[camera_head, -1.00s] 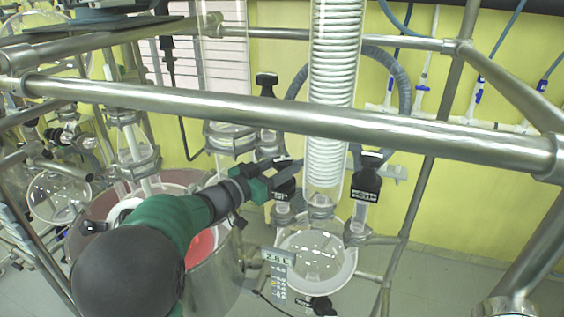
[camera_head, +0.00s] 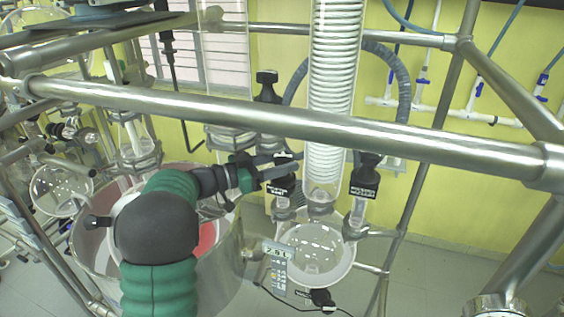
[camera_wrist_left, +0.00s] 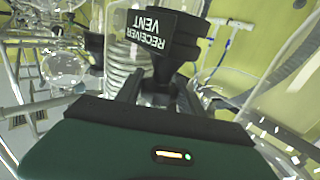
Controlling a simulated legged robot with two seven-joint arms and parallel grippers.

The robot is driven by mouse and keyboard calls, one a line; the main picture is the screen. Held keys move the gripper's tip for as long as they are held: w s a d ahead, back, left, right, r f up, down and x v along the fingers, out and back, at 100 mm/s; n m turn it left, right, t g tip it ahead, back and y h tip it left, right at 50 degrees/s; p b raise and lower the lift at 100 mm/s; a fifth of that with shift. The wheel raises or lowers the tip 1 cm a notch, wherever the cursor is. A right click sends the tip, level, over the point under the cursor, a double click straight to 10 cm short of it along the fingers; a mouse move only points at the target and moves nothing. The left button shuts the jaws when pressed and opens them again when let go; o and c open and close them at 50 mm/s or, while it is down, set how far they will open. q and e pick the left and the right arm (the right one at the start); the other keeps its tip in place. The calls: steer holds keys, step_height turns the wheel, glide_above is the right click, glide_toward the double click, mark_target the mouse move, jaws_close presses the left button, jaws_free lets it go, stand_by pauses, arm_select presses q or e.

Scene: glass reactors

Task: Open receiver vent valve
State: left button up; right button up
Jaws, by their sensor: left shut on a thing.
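The receiver vent valve has a black knob (camera_wrist_left: 158,40) with a white "RECEIVER VENT" label, upside down in the left wrist view. In the head view this black labelled knob (camera_head: 281,188) stands on a glass neck above the round receiver flask (camera_head: 316,250). My left gripper (camera_head: 282,160) reaches it from the left and is shut on it. In the left wrist view the fingers (camera_wrist_left: 160,92) lie on both sides of the knob's lower part. The fingertips are partly hidden in the head view. My right gripper is not in view.
A second black labelled valve (camera_head: 364,178) stands close to the right. The glass coil condenser (camera_head: 334,80) rises between the two valves. A thick metal rail (camera_head: 300,122) crosses in front, above my gripper.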

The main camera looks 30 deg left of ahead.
arm_select(q)
steer(key=shift+r, duration=0.25)
steer(key=o, duration=1)
steer(key=shift+o, duration=1.3)
steer(key=shift+w+f, duration=0.1)
steer(key=shift+o, duration=0.5)
steer(key=shift+w+a+f, duration=0.1)
steer(key=shift+f, duration=0.05)
steer(key=shift+s+a+b, duration=0.2)
steer(key=shift+s+b, duration=0.1)
steer(key=shift+s, duration=0.05)
steer(key=b+v, duration=0.6)
steer(key=v, duration=1)
